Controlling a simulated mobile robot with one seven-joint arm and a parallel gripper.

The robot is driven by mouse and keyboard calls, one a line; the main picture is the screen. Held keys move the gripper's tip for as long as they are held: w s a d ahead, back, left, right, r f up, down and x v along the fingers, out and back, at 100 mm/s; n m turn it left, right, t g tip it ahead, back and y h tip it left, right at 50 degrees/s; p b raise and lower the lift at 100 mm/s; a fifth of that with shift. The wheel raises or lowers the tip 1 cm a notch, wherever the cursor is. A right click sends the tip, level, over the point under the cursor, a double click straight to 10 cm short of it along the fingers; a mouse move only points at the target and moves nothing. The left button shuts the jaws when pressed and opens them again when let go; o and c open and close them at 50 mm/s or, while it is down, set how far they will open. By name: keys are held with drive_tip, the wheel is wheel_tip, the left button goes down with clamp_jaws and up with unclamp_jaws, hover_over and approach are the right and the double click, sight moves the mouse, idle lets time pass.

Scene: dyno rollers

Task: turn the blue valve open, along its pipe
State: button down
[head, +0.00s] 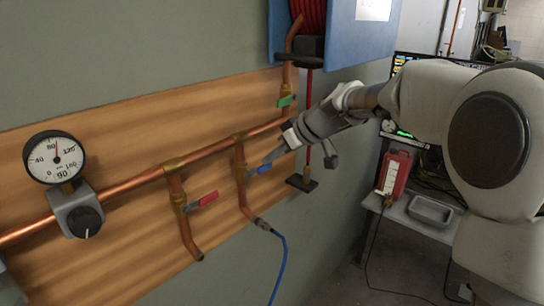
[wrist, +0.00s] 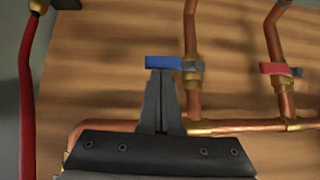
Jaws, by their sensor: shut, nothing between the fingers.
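The blue valve handle (head: 264,168) sits on a copper branch pipe (head: 243,190) that drops from the main pipe. In the wrist view the blue handle (wrist: 163,62) sticks out sideways to the left of its brass valve body (wrist: 192,70), crosswise to its pipe (wrist: 191,30). My gripper (head: 272,156) has its fingers together with nothing between them. In the wrist view the fingertips (wrist: 161,73) are right at the handle's lower edge, near its middle. I cannot tell whether they touch it. The fingers hide part of the main pipe.
A red-handled valve (head: 208,199) is on the neighbouring branch, and a green-handled valve (head: 286,101) is up right. The main copper pipe (head: 140,180) runs along the wooden board. A pressure gauge (head: 54,158) is at left. A blue hose (head: 281,260) hangs below the blue valve's branch.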

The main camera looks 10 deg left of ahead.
drive_tip(key=shift+f, duration=0.2)
drive_tip(key=f+m+g+y+b, duration=0.1)
drive_tip(key=f+m+g+y, duration=0.1)
drive_tip(key=y, duration=0.1)
drive_tip(key=f+m+g+y+b, duration=0.1)
drive_tip(key=f+m+g+y, duration=0.1)
drive_tip(key=f+m+g, duration=0.1)
drive_tip(key=s+f+m+g+y+b, duration=0.1)
drive_tip(key=f+m+g+y+b, duration=0.1)
drive_tip(key=f+m+g+y, duration=0.1)
drive_tip(key=shift+a+f+y, duration=0.2)
drive_tip(key=shift+a+y, duration=0.1)
drive_tip(key=shift+s+a+f+m+g+y+b, duration=0.15)
drive_tip(key=shift+s+m+g+y+b, duration=0.15)
drive_tip(key=shift+m+g+y, duration=0.15)
idle(0.6)
idle(0.3)
idle(0.4)
